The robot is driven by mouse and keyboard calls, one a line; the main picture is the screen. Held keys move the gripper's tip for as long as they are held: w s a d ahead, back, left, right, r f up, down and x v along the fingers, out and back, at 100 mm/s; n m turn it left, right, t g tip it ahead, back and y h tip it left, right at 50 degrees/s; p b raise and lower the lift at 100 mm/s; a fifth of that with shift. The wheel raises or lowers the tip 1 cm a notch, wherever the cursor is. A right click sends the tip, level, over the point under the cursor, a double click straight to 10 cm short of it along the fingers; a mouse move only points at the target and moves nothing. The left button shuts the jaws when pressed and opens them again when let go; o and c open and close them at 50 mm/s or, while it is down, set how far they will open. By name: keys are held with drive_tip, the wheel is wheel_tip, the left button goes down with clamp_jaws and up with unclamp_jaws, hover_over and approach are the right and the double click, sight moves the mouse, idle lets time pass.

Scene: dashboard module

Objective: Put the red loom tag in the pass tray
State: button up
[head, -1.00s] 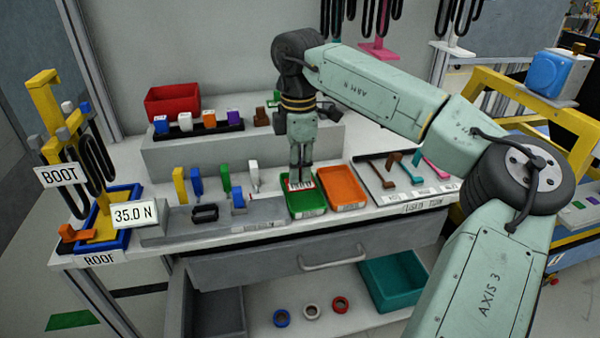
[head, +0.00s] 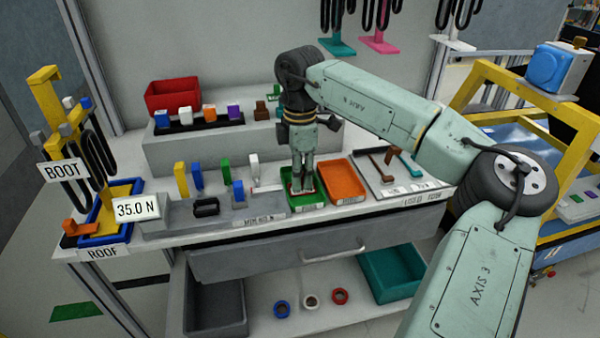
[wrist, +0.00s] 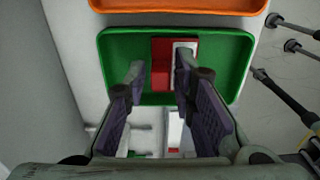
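The green tray (head: 318,201) stands at the front of the bench, and I take it to be the pass tray, though its label is too small to read. The red loom tag (wrist: 160,52), with a white strip along its right side, is within the green tray (wrist: 120,50) in the wrist view. My gripper (wrist: 161,68) reaches down into the tray with its fingers apart, one near each side of the tag. A sliver of green shows between the left finger and the tag. In the head view my gripper (head: 302,186) mostly hides the tag.
An orange tray (head: 343,180) stands just right of the green one. A grey fixture (head: 265,205) with several coloured upright pieces is to the left. A raised shelf (head: 200,152) with a red bin (head: 172,97) is behind. Hooked tools lie in a tray (head: 420,188) at right.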

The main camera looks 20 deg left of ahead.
drive_tip(key=shift+o, duration=0.8)
